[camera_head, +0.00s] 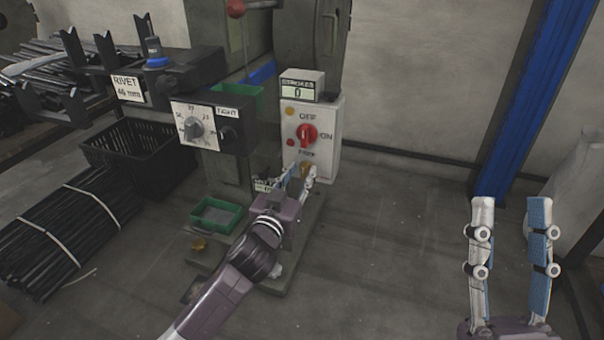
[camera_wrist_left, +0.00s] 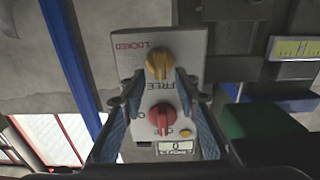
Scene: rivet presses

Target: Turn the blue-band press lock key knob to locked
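The lock key knob is yellow and sits low on the white control box (camera_head: 328,150), below the red knob (camera_head: 306,134). In the left wrist view the box appears upside down, and the yellow knob (camera_wrist_left: 159,65) lies between the words LOCKED and FREE. Its grip runs roughly along the line to FREE. My left gripper (camera_head: 300,175) is in front of the knob, partly hiding it. In the left wrist view its fingers (camera_wrist_left: 159,85) are apart, either side of the knob; contact cannot be told. My right gripper (camera_head: 511,205) is open and empty.
A dial box (camera_head: 212,128) stands left of the control box. A green tray (camera_head: 217,214) is on the press base. A black crate (camera_head: 130,150) and bundled rods (camera_head: 68,235) lie at left. A blue post (camera_head: 525,100) stands at right. The middle floor is clear.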

